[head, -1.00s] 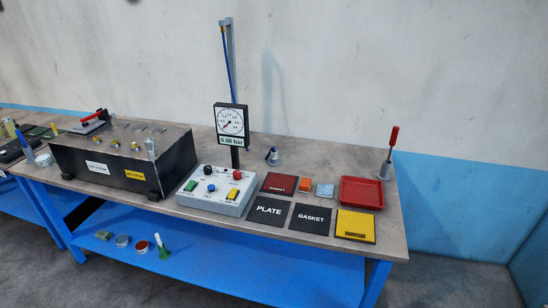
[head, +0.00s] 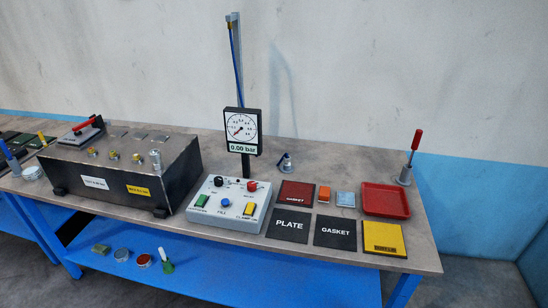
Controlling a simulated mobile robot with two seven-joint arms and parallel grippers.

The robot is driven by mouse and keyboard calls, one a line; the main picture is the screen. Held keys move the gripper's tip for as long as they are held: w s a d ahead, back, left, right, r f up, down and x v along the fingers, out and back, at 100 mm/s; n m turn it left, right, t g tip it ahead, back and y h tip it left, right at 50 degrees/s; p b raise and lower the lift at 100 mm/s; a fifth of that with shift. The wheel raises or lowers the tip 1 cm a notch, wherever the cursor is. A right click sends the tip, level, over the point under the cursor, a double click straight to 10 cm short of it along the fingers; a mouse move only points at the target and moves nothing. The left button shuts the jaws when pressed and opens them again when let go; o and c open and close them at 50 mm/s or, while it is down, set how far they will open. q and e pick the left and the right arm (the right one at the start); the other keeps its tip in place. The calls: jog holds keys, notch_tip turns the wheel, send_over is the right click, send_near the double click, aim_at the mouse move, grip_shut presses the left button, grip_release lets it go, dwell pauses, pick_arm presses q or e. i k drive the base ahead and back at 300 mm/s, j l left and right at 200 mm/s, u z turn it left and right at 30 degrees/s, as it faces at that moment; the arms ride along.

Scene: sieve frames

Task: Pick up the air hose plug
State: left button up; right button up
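A blue air hose (head: 237,70) hangs along a grey upright post (head: 235,45) behind the pressure gauge (head: 242,130). A small dark and blue piece, perhaps the air hose plug (head: 287,158), stands tilted in a grey holder (head: 286,168) on the bench behind the red gasket tray. It is too small to tell its exact shape or whether the hose joins it. The gauge reads 0.00 bar and hides the lower part of the hose. Neither of my grippers is in view.
A red-handled tool (head: 414,150) stands upright at right. Bench behind the mats is largely free.

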aim_at(287, 162)
jog(key=i+j, duration=0.45)
jog(key=j, duration=0.15)
jog(key=i+j, duration=0.4)
jog(key=j, duration=0.2)
jog(key=i+j, duration=0.45)
jog(key=j, duration=0.2)
jog(key=u, duration=0.05)
